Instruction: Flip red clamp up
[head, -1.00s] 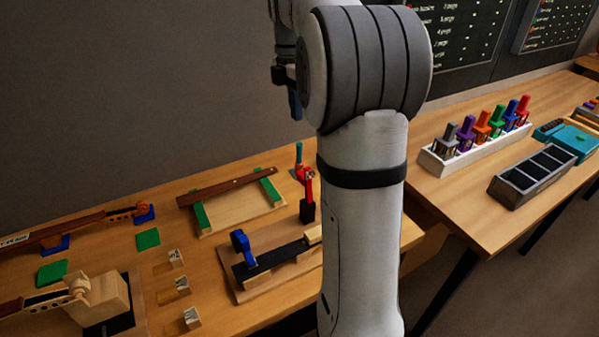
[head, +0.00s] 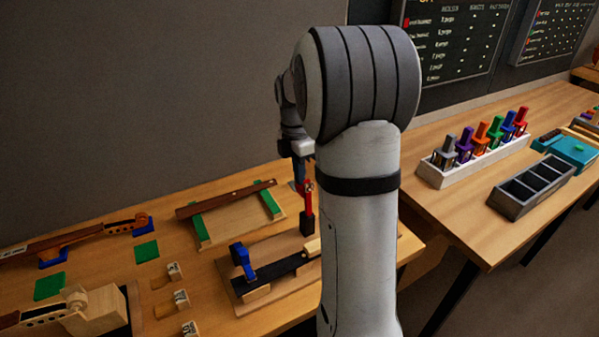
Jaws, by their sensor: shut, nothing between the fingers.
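The red clamp (head: 308,202) stands at the back right of the wooden fixture board (head: 236,299), above a black block. Its upper part is close to my gripper and partly hidden by it. My gripper (head: 299,177) points down, shut and empty, at the top of the red clamp. I cannot tell whether they touch. A blue clamp (head: 242,260) stands at the left end of the same fixture, by a dark bar (head: 280,266).
A wooden frame with green strips (head: 200,228) and a brown bar across it lies left of the clamp. Several small wooden blocks (head: 181,299) stand further left. On the right table are a white rack (head: 432,176) of coloured tools and a grey tray (head: 503,202).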

